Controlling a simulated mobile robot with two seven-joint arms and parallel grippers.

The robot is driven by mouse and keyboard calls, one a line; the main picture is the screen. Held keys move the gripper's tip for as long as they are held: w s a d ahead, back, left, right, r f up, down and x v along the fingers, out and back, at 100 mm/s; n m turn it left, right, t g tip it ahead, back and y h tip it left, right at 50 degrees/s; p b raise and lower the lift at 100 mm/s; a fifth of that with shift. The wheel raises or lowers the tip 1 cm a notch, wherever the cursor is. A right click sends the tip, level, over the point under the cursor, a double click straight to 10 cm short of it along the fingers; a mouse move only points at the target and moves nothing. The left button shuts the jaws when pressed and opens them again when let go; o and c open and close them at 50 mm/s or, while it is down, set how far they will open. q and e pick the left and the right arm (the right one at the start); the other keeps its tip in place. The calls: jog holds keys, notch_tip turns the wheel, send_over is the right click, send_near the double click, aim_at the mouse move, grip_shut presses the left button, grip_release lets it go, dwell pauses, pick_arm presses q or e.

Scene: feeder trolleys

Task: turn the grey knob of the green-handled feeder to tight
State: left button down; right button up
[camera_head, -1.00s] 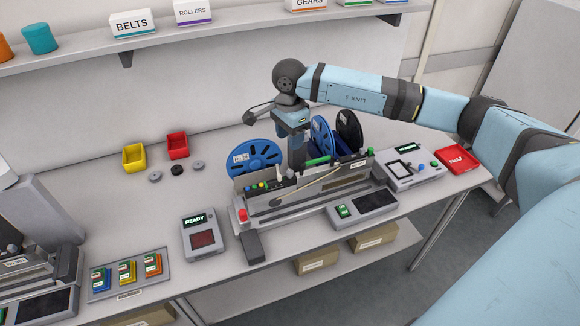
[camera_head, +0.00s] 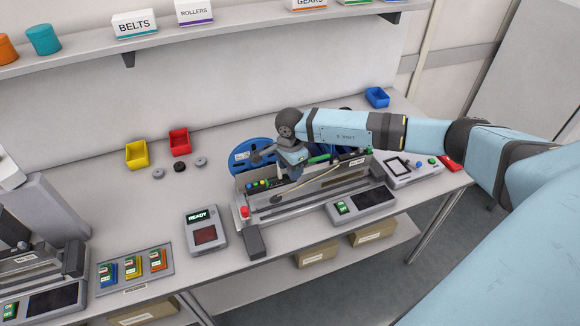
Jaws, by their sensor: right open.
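The feeder machine (camera_head: 290,205) stands on the bench with several feeders in a row. A green handle (camera_head: 319,159) shows at the middle of the row, partly behind my arm. The grey knob is too small and covered to make out. My right gripper (camera_head: 297,169) points down among the feeders, just left of the green handle. Its jaws are open, but the fingertips blend into the machine, and I cannot tell whether they touch the knob. My left gripper is out of view.
A blue reel (camera_head: 250,156) stands behind the machine. A box marked READY (camera_head: 205,232) is at its left, and a panel with buttons (camera_head: 411,169) at its right. Yellow (camera_head: 137,154) and red (camera_head: 180,142) bins sit at the back.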

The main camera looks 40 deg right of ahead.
jog(key=c, duration=0.6)
grip_shut()
jog(key=shift+f+m+b, duration=0.15)
jog(key=shift+m+b, duration=0.45)
jog(key=shift+w+m+b, duration=0.1)
jog(key=shift+m+b, duration=0.25)
jog(key=shift+m, duration=0.15)
jog(key=shift+m+b, duration=0.5)
jog(key=shift+m, duration=0.8)
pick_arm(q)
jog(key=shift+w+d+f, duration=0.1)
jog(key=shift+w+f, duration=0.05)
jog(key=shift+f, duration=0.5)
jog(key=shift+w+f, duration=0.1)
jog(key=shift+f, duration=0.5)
pick_arm(e)
jog(key=shift+r, duration=0.2)
